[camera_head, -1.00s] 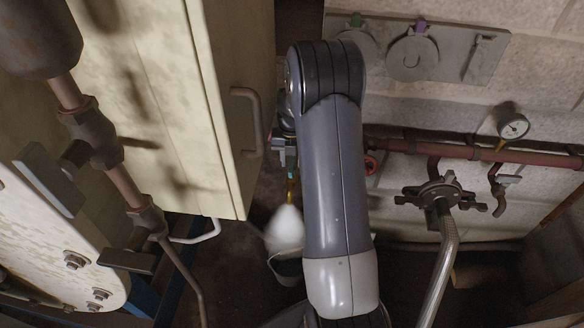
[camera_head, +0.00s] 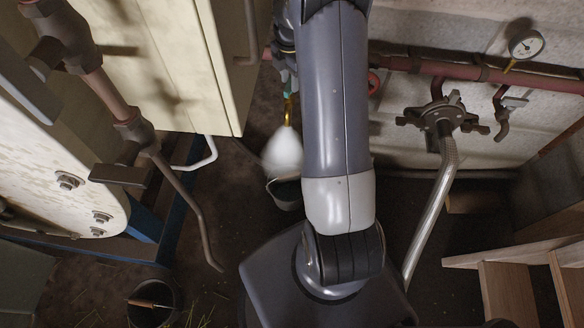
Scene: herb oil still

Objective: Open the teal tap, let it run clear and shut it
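The teal tap (camera_head: 286,92) shows as a small teal piece above a brass spout, just left of my arm. A white plume (camera_head: 283,152) spreads below the spout, over a grey bucket (camera_head: 287,194) on the floor. My gripper (camera_head: 284,68) is at the tap, partly hidden behind my own arm. Its fingers are too small and too covered to tell whether they are open or shut, or whether they touch the tap.
A cream cabinet (camera_head: 190,70) stands close on the left. A red pipe (camera_head: 440,68) with a gauge (camera_head: 526,44) and a valve (camera_head: 440,116) with a metal hose run along the right wall. A dark bucket (camera_head: 152,302) and wooden steps (camera_head: 510,290) stand low in front.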

